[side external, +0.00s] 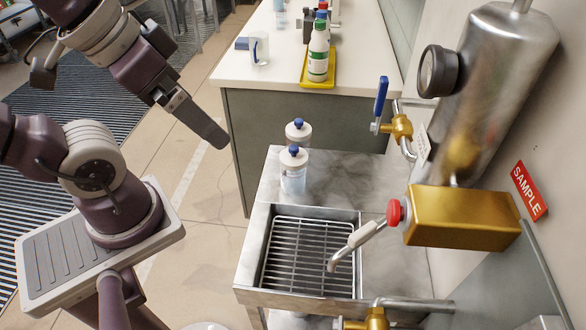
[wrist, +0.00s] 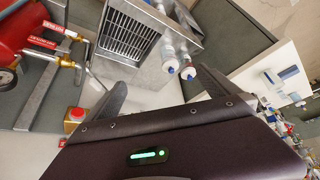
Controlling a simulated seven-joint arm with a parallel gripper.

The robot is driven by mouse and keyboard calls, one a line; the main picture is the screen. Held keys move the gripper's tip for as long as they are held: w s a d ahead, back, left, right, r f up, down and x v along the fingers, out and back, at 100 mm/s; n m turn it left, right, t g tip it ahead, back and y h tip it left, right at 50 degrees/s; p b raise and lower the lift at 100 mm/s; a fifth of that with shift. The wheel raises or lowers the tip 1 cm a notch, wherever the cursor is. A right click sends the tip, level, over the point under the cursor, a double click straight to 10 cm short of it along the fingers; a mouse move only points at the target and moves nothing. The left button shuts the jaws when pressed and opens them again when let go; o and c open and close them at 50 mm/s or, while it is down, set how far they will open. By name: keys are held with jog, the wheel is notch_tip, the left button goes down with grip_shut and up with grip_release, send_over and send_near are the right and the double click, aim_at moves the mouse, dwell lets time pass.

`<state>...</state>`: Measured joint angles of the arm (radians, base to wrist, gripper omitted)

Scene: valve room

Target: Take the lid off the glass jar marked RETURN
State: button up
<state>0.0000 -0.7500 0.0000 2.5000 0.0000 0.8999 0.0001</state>
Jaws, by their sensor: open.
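Two glass jars with white lids and blue knobs stand upright on the marble counter behind the sink. In the side external view, one is the nearer jar (side external: 293,172) and the other is the farther jar (side external: 299,133). Both lids are on. I cannot read a RETURN mark on either. In the wrist view the jars (wrist: 168,47) (wrist: 187,69) appear beyond the fingers, near the top centre. My gripper (side external: 222,142) is open and empty, to the left of the jars and apart from them. Its two spread fingers (wrist: 161,80) show in the wrist view.
The sink (side external: 262,250) with a wire rack is in front of the jars. A tap with a red knob (side external: 394,212) reaches over it from the right. A blue-handled valve (side external: 381,98) and a steel cylinder (side external: 500,80) are at the right. The back counter holds a yellow tray (side external: 318,83) with bottles.

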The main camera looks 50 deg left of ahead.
jog(key=c, duration=0.4)
jog(key=m+g, duration=0.5)
jog(key=m, duration=1.3)
send_over(294, 147)
notch_tip(294, 147, down, 12)
jog(key=shift+s+d+r, duration=0.1)
jog(key=shift+d+r, duration=0.05)
jog(key=shift+r, duration=0.05)
jog(key=shift+g, duration=0.3)
jog(key=f, duration=0.7)
jog(key=shift+a+f, duration=0.25)
